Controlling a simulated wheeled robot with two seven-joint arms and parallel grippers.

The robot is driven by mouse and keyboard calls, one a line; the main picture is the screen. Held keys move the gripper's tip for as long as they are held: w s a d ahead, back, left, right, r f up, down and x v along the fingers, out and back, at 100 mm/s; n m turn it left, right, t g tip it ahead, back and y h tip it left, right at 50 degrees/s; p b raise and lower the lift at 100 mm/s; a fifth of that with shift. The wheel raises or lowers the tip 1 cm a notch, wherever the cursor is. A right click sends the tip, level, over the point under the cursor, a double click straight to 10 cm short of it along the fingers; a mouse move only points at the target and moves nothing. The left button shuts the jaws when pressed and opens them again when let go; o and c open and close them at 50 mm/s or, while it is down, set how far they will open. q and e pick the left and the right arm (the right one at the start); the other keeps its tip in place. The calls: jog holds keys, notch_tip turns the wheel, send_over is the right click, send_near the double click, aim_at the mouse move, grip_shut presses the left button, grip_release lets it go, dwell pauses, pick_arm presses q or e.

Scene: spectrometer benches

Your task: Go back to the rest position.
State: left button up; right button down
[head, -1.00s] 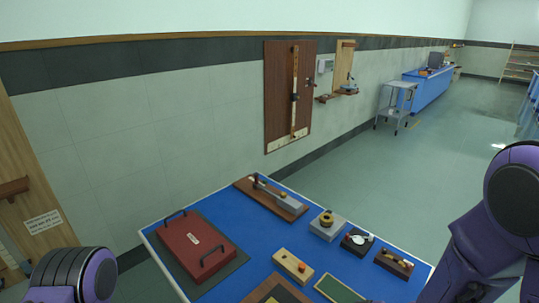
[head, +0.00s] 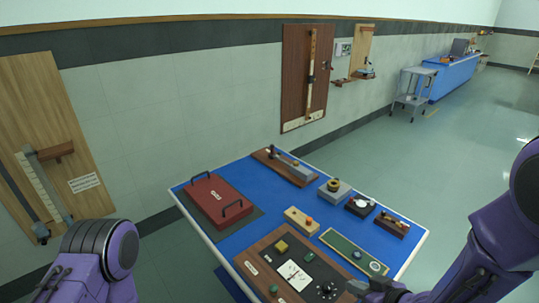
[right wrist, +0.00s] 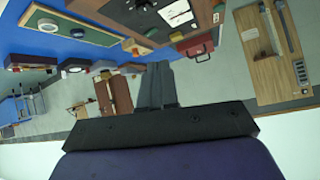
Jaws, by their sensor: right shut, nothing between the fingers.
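My right gripper (head: 366,287) shows at the bottom of the head view, by the front right part of the blue table (head: 230,236). In the right wrist view its closed fingers (right wrist: 157,82) point up the picture with nothing between them. My right arm comes in from the right edge. My left arm shows at the lower left, but its gripper is out of the picture. I cannot tell whether the right gripper touches anything on the table.
The table holds a red case (head: 216,199), a brown panel with a meter (head: 262,271), a green board (head: 348,251) and several small devices. A wooden wall board (head: 60,120) stands at left. A grey cart (head: 411,95) and open floor lie beyond, at right.

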jog(key=s+d+f+m+h+b, duration=0.2)
jog(key=d+f+m+h+b, duration=0.15)
jog(key=f, duration=0.45)
jog(key=s+d+f+m+h+b, duration=0.25)
jog(key=f+m, duration=0.25)
jog(key=f, duration=0.3)
jog(key=s+d+f+m+g+h+b, duration=0.2)
jog(key=s+f+g+b, duration=0.3)
jog(key=s+f, duration=1.1)
jog(key=shift+s+d+g, duration=0.4)
jog(key=shift+s+d, duration=0.25)
jog(key=shift+s, duration=0.25)
